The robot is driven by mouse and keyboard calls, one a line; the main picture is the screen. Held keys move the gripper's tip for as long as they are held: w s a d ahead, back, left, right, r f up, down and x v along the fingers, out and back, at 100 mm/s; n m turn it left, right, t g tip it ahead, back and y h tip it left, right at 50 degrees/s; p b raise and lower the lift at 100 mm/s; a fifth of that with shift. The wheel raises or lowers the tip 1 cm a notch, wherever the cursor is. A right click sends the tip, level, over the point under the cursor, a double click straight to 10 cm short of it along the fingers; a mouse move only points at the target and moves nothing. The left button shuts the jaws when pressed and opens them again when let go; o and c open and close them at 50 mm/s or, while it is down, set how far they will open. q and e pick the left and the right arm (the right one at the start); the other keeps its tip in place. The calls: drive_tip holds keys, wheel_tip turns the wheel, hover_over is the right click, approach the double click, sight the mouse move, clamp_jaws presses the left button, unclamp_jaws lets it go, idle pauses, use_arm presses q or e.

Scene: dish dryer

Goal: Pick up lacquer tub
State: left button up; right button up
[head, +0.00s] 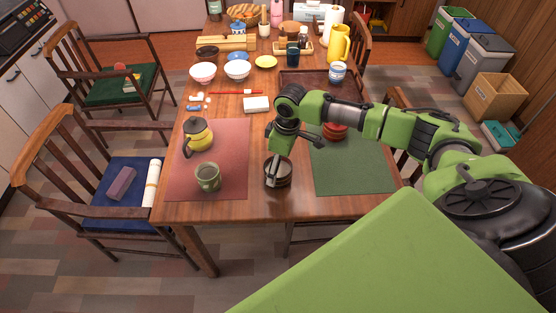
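A dark brown round tub (286,181), which looks like the lacquer tub, stands on the wooden table between the red mat and the green mat, near the front edge. My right gripper (275,177) reaches down over it from above, with its fingers at the tub's near-left rim and opening. Whether the fingers touch or clamp the wall cannot be made out at this size. The gripper hides part of the tub. My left gripper is not in view.
A green mug (208,178) and a yellow teapot (198,136) stand on the red mat (228,160) to the left. A red round object (334,131) sits at the back of the otherwise clear green mat (355,168), partly behind my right arm. Bowls and other tableware fill the far table.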

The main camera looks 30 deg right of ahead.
wheel_tip(320, 180, down, 4)
drive_tip(key=shift+w+r, duration=0.15)
drive_tip(key=c, duration=1.4)
drive_tip(key=shift+r, duration=0.1)
drive_tip(key=shift+c, duration=0.2)
